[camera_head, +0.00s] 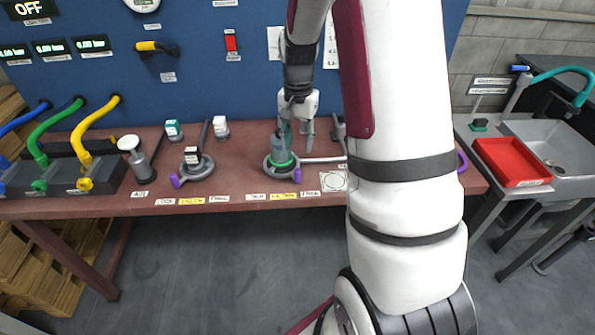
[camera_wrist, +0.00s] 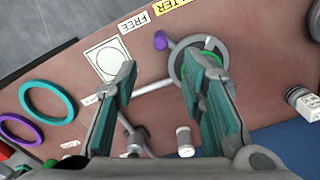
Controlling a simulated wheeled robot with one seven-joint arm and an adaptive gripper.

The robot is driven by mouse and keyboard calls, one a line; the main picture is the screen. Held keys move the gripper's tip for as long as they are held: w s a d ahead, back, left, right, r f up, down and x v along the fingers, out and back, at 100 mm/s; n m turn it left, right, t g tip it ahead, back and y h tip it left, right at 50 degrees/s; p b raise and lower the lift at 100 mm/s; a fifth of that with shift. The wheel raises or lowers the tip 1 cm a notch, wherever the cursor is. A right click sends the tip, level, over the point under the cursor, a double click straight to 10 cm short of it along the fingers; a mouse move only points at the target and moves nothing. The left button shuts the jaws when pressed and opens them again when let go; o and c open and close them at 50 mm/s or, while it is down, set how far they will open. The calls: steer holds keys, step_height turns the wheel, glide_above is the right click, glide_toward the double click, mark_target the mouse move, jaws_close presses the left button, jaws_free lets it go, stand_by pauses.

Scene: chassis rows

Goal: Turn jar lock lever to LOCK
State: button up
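The jar station (camera_head: 281,170) stands mid-bench, a grey round base with a bright green ring. A purple knob (camera_head: 297,176) sits at its front right; it also shows in the wrist view (camera_wrist: 160,40). A pale grey lever rod (camera_head: 322,159) runs right from the base; in the wrist view it crosses behind the gap between the fingers (camera_wrist: 155,87). My gripper (camera_head: 298,138) is open, fingers pointing down over the station. In the wrist view the teal-padded fingers (camera_wrist: 163,85) are apart with nothing held; the right one partly covers the base. Contact cannot be told.
A similar station (camera_head: 192,167) stands to the left. Small label cards (camera_head: 283,196) line the front edge. In the wrist view, a teal ring (camera_wrist: 46,101) and purple ring (camera_wrist: 20,130) lie left. A red tray (camera_head: 512,160) is by the sink. My arm hides the bench's right part.

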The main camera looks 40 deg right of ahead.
mark_target(298, 169)
step_height(298, 169, down, 11)
stand_by(0.4)
jaws_close()
